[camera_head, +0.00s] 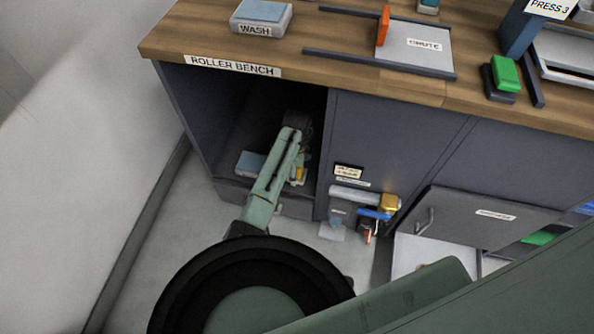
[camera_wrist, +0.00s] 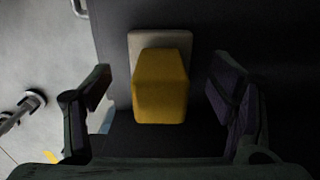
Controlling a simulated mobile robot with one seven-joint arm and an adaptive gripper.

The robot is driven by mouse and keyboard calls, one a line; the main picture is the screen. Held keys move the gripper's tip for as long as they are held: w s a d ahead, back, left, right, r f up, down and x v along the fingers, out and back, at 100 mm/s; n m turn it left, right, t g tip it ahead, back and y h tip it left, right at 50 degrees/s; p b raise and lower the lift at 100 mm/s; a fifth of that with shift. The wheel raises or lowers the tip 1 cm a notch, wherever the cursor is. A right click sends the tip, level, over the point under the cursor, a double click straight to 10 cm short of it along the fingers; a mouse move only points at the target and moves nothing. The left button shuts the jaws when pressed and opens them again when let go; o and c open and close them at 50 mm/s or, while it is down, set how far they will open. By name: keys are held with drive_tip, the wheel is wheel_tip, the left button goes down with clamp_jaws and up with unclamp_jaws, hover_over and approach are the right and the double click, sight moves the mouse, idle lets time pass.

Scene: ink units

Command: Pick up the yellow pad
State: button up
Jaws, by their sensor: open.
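The yellow pad (camera_wrist: 160,88) is a blocky piece set on a pale base (camera_wrist: 180,39) in the wrist view. My gripper (camera_wrist: 160,95) is open, with one dark finger to the left of the pad and one to the right. Gaps show between the pad and both fingers, so it is not held. In the head view a small yellow patch (camera_head: 301,174), which looks like the pad, shows beside my green arm inside the open bay of the bench. My arm hides most of that spot, and the fingers are not clear there.
A blue pad on a pale base (camera_head: 250,164) lies to the left in the same bay. The bay's dark side walls stand close to my arm. To the right, a gold block (camera_head: 390,204) and a pale tube (camera_head: 354,196) stand out from the cabinet front. The wooden bench top (camera_head: 350,75) is above.

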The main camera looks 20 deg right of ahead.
drive_tip(key=shift+f, duration=0.75)
drive_tip(key=shift+c, duration=0.3)
drive_tip(key=c, duration=1.2)
